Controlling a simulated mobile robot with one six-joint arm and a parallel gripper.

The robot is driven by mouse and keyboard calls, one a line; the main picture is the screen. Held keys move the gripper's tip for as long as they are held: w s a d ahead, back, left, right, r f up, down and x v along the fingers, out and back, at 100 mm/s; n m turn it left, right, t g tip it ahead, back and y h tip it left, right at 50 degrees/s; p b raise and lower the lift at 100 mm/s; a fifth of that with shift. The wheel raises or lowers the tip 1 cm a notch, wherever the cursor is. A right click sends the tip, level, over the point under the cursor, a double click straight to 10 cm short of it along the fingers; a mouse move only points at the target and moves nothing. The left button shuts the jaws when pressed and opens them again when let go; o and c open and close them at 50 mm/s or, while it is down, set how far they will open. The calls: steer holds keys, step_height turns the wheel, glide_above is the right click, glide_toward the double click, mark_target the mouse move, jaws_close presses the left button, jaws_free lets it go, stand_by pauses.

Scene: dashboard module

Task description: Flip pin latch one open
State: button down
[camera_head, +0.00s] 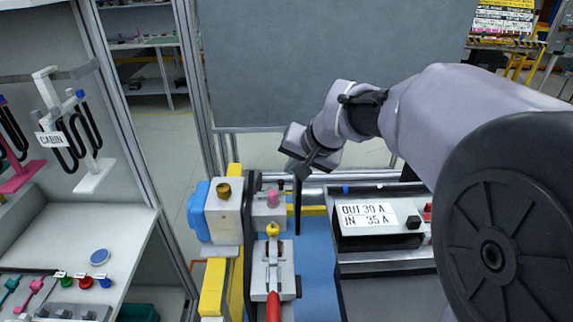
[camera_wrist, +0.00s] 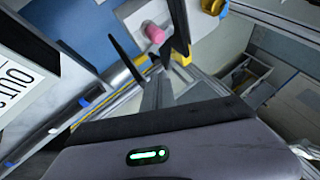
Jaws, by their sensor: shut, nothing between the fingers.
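A small pin latch with a pink cylindrical knob (camera_head: 272,197) sits on a light block on the fixture. The pink knob (camera_wrist: 155,33) also shows in the wrist view, near the top centre. I cannot tell for sure which part is latch one. My gripper (camera_head: 297,230) is shut and empty. Its thin dark fingers point down just right of the pink knob in the head view, apparently apart from it.
A brass knob (camera_head: 224,190) is on the block at left. A yellow-tipped toggle clamp (camera_head: 272,232) with a red handle (camera_head: 273,305) stands in front. A labelled panel (camera_head: 367,215) lies right. Blue surface (camera_head: 318,270) is clear between.

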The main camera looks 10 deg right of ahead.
steer(key=d+p+v, duration=0.1)
steer(key=p+v, duration=0.2)
steer(key=v, duration=0.8)
steer(key=shift+d+r, duration=0.2)
steer(key=shift+d, duration=0.05)
